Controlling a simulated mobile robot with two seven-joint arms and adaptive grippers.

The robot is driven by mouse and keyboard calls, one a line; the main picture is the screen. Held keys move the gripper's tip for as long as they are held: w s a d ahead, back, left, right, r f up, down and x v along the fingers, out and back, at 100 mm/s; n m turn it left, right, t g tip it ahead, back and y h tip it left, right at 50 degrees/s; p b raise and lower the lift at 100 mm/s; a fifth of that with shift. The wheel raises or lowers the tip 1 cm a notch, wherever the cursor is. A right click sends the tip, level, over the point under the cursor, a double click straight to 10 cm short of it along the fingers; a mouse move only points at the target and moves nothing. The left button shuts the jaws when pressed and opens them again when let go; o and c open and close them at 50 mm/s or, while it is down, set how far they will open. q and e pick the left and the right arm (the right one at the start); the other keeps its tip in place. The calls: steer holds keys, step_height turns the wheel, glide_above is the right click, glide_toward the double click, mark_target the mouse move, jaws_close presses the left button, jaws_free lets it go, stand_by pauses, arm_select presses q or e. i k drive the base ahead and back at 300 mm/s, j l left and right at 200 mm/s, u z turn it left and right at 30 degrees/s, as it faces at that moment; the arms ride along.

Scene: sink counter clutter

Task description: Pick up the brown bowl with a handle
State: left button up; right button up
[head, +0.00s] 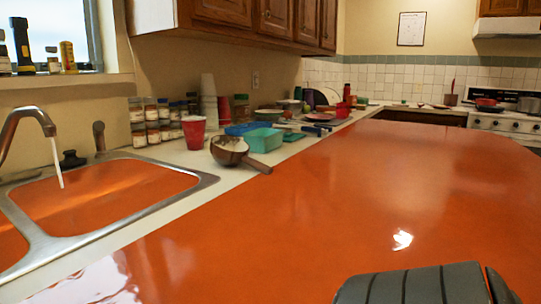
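The brown bowl with a handle (228,151) is on the pale counter, left of the picture's middle. Its inside looks partly pale. Its straight brown handle (258,166) points right and toward me, over the counter's edge.
A red cup (194,132) stands just left of the bowl; a teal tub (263,139) is close behind its right side. Spice jars (152,122) line the wall. The sink (100,200) with a running faucet (28,120) is at left.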

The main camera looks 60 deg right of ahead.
mark_target(242, 160)
steer(key=z, duration=1.65)
steer(key=i+l+u, duration=0.1)
steer(key=u, duration=0.35)
steer(key=l+u, duration=0.15)
steer(key=u, duration=0.3)
steer(key=i+l+u, duration=0.1)
steer(key=u, duration=0.35)
steer(key=l+u, duration=0.3)
steer(key=l, duration=0.3)
steer(key=l+u, duration=0.25)
steer(key=l, duration=0.35)
